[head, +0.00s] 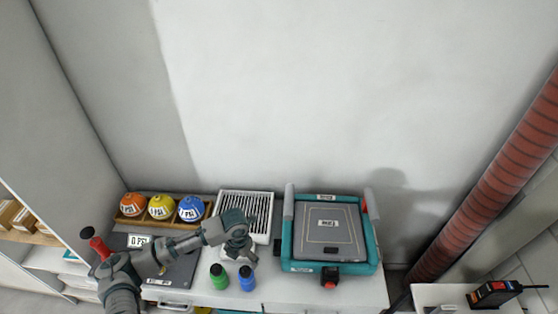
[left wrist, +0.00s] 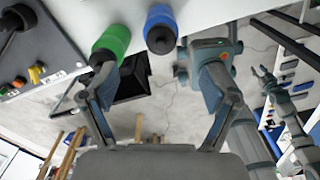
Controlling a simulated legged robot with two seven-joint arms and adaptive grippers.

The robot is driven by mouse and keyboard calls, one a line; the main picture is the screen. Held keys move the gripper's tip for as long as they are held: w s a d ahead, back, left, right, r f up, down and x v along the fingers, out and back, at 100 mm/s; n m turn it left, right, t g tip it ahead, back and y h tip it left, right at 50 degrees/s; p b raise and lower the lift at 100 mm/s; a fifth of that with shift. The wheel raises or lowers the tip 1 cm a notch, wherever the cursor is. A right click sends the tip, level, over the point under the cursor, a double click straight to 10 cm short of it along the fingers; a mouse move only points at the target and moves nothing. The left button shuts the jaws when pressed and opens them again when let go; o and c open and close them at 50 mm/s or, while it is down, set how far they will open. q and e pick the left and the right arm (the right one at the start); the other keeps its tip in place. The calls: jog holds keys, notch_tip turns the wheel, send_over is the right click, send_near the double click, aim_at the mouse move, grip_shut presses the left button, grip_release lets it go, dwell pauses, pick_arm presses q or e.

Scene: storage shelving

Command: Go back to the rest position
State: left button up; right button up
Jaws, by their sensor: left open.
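My left gripper (head: 240,252) is at the end of the arm that comes in from the left, low over the white table. In the left wrist view my left gripper (left wrist: 160,92) has its two fingers spread wide with nothing between them. A green bottle (head: 218,277) and a blue bottle (head: 247,279) stand on the table just in front of the gripper. In the left wrist view the green bottle (left wrist: 112,42) and the blue bottle (left wrist: 161,28) appear beyond the fingertips, apart from each other. My right gripper cannot be made out.
Orange (head: 132,204), yellow (head: 161,206) and blue (head: 191,208) balls sit in a wooden holder at the back left. A white slatted tray (head: 262,196) and a teal-framed panel (head: 286,255) are to the right. A red pipe (head: 490,180) rises at far right.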

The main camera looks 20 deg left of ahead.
pick_arm(q)
jog(key=s+d+f+n+t+h, duration=0.1)
jog(key=s+d+f+n+h, duration=0.2)
jog(key=d+n, duration=0.45)
jog(key=s+d+f+n+t, duration=0.1)
jog(key=s+d+f+n, duration=0.2)
jog(key=s+d+n, duration=0.4)
jog(key=s+a+f+n+t+y, duration=0.25)
jog(key=s+a+n, duration=0.65)
jog(key=n, duration=1.2)
notch_tip(320, 180, down, 27)
jog(key=s+g, duration=0.2)
jog(key=s, duration=0.1)
jog(key=s+a+f, duration=0.1)
jog(key=s+f, duration=0.7)
jog(key=s+a+f+g, duration=0.1)
jog(key=s+a+f, duration=0.1)
jog(key=s+f, duration=0.5)
jog(key=shift+s+a+f, duration=0.25)
jog(key=shift+s+f, duration=0.15)
jog(key=shift+s, duration=0.55)
